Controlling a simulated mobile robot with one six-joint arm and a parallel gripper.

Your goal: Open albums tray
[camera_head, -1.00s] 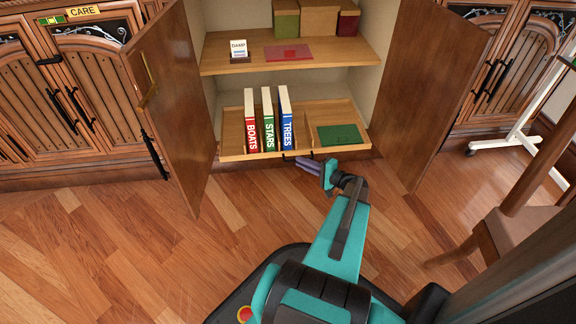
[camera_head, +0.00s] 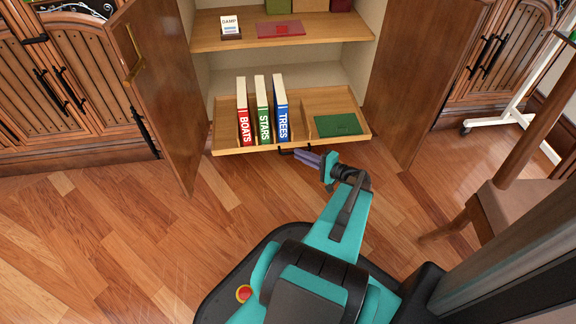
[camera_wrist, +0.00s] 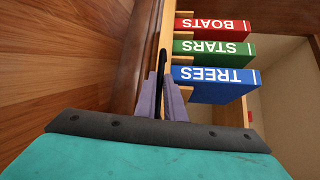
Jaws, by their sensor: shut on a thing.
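The albums tray (camera_head: 238,149) is a light wooden pull-out tray low in the open cabinet. It stands out past the cabinet's front. It holds a red BOATS album (camera_head: 243,115), a green STARS album (camera_head: 263,112) and a blue TREES album (camera_head: 281,110), all upright, with a flat green folder (camera_head: 337,124) in the right compartment. My gripper (camera_head: 301,155) is at the tray's front, shut on its dark handle (camera_head: 287,151). In the wrist view the purple fingers (camera_wrist: 162,100) close around the black handle (camera_wrist: 161,68), beside the albums.
The cabinet's left door (camera_head: 162,95) and right door (camera_head: 420,80) stand open on either side. A shelf (camera_head: 330,30) above holds a small card stand (camera_head: 230,27) and a red folder (camera_head: 281,29). A wooden chair (camera_head: 500,205) is at the right. Floor at the left is clear.

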